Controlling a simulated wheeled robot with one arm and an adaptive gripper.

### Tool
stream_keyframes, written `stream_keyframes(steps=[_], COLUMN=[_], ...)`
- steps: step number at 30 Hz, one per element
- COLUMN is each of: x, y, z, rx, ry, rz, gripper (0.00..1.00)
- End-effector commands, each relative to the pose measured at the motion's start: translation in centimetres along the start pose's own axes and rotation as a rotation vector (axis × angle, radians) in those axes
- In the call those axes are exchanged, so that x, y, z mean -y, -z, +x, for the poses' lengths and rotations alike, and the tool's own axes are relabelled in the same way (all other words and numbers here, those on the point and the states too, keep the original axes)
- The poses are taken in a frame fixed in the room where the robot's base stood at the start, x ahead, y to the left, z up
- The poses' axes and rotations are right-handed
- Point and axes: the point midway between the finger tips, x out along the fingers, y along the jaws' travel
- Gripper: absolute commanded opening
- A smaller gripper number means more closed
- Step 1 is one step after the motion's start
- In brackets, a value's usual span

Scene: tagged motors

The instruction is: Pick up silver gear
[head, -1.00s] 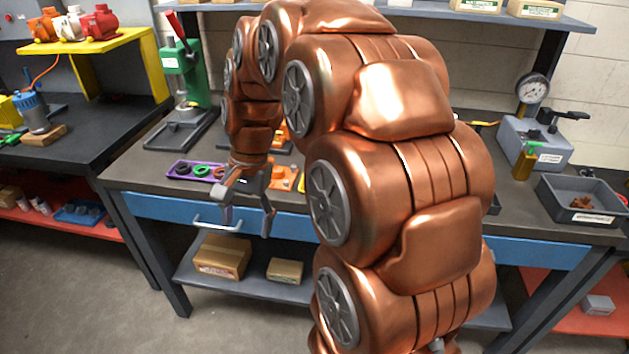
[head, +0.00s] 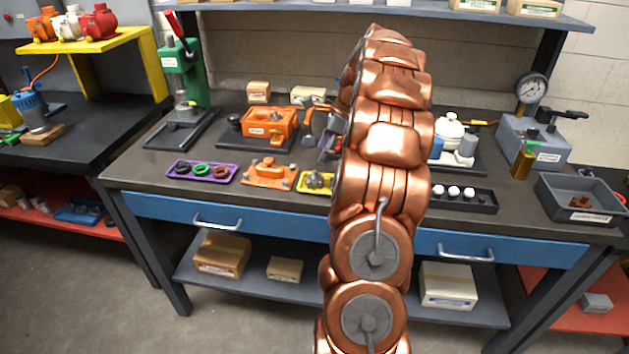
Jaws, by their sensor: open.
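A small silvery part (head: 317,180), likely the silver gear, lies in the yellow tray (head: 303,190) near the bench's front edge, just left of my arm. It is too small to make out teeth, and my arm hides the tray's right end. My gripper (head: 318,142) is open over the bench behind the yellow tray, beside the orange motor housing. It is partly hidden by my copper arm, and I see nothing between its fingers.
An orange motor housing (head: 268,124) stands on a dark base, with an orange plate (head: 269,173) in front. A purple tray (head: 201,171) holds coloured rings. A black tray (head: 463,205) with white pieces and a grey bin (head: 580,198) are right.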

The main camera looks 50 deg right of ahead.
Motion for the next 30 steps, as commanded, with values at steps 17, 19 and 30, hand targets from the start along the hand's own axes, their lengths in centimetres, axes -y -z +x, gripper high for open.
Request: stream_keyframes(steps=[17,19,30], x=[-0.3,-0.4,-0.8], y=[0.2,0.2,0.3], z=[3.2,3.7,7.5], rx=[0.001,0.0,0.0], ry=[-0.001,0.0,0.002], rz=[0.006,0.006,0.005], gripper=[0.71,0.71,0.71])
